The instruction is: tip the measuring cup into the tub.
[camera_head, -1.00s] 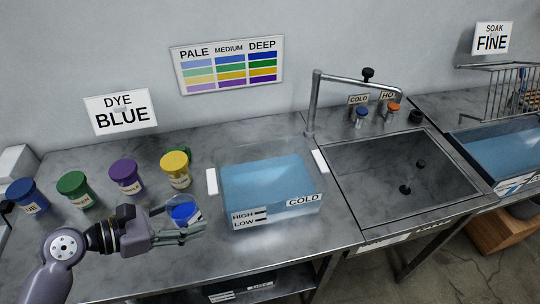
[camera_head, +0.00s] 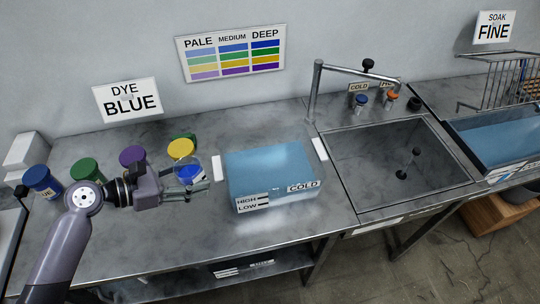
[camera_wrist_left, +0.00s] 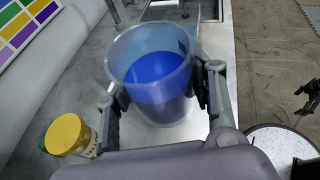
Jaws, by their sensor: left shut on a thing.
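The measuring cup (camera_head: 191,174) is clear and holds blue contents. In the head view it is close to the left end of the tub, in front of the yellow-lidded jar. My left gripper (camera_head: 190,188) is shut on it, and the cup looks about upright. In the left wrist view the cup (camera_wrist_left: 158,75) sits between both fingers (camera_wrist_left: 160,92) with the blue inside. The clear tub (camera_head: 262,206) holds pale blue liquid and carries COLD, HIGH and LOW labels. The cup is beside the tub, not over it.
Jars with blue (camera_head: 36,176), green (camera_head: 85,170), purple (camera_head: 132,156) and yellow (camera_head: 180,148) lids stand along the counter's left. A sink (camera_head: 395,165) with a tap (camera_head: 316,90) is right of the tub. The counter in front of my left gripper is clear.

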